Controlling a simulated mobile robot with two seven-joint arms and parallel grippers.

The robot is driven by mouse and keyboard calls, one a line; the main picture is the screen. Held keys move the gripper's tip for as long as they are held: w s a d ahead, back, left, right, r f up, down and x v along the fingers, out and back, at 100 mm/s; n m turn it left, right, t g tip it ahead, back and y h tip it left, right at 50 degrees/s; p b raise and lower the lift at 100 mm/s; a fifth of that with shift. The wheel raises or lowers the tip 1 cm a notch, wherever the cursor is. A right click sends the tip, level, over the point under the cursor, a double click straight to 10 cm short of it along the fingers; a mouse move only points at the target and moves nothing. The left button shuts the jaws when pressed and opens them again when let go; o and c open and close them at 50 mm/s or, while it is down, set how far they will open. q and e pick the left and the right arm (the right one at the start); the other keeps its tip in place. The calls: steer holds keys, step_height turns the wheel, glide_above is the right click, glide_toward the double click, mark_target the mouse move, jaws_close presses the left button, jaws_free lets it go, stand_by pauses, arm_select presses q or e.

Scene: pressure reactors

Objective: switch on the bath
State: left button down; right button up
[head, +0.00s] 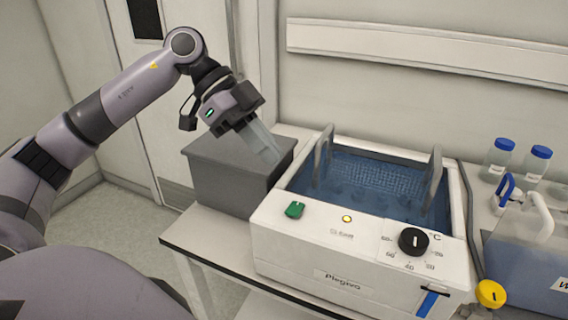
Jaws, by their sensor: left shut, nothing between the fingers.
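The bath (350,272) is a white box with a wire basket in blue water (375,188). It stands on the bench. I cannot tell which way the switch is tipped. My left gripper (274,155) is shut and empty, pointing down and right. In the picture it is above and left of the switch, in front of the grey bin, and apart from the switch. My right gripper is not in view.
Two metal handles (433,178) rise from the bath. A blue lever (430,300) and a yellow knob (491,293) sit at its right front. Blue-capped bottles (500,158) and a blue container (525,262) stand right.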

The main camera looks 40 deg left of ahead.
arm_select(q)
steer(key=v, duration=0.6)
steer(key=shift+w+f+p, duration=0.1)
steer(key=shift+w+p, duration=0.1)
steer(key=shift+p, duration=0.1)
